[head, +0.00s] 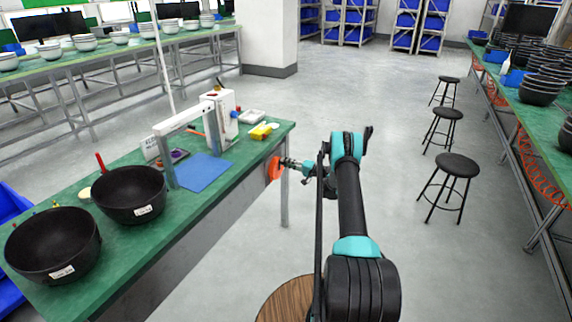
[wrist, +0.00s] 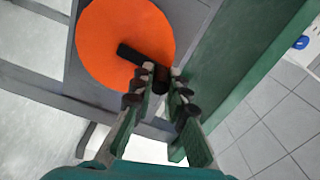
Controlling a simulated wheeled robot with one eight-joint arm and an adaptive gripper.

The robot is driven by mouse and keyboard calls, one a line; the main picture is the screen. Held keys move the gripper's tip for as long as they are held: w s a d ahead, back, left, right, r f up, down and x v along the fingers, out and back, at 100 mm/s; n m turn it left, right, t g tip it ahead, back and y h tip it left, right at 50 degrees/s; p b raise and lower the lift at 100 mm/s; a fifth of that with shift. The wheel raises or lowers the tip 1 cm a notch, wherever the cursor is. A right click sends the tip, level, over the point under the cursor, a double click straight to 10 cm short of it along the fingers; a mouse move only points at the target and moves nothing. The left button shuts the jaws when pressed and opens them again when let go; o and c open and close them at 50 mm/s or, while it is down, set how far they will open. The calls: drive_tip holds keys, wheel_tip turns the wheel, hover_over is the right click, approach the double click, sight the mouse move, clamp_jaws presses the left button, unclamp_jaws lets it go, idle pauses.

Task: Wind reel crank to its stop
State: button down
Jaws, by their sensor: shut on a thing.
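The reel is an orange disc (wrist: 112,40) mounted on the side of the green-topped bench; it also shows in the head view (head: 274,169) below the bench's edge. A black crank arm (wrist: 132,54) lies across the disc's face, running from near its middle toward the lower right rim. My gripper (wrist: 163,78) is shut on the crank's dark handle (wrist: 161,74) at the outer end of the arm. In the head view my gripper (head: 288,163) reaches left to the disc. The fingers partly hide the handle.
The green bench (head: 215,200) carries two black bowls (head: 130,193), a blue mat (head: 200,172), a white frame and a yellow item (head: 260,131). Black stools (head: 456,164) stand to the right. The floor between is clear. A round wooden top (head: 283,300) is near my arm.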

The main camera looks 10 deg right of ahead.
drive_tip(key=shift+d, duration=0.1)
drive_tip(key=c, duration=1.5)
unclamp_jaws()
drive_tip(key=v, duration=1.2)
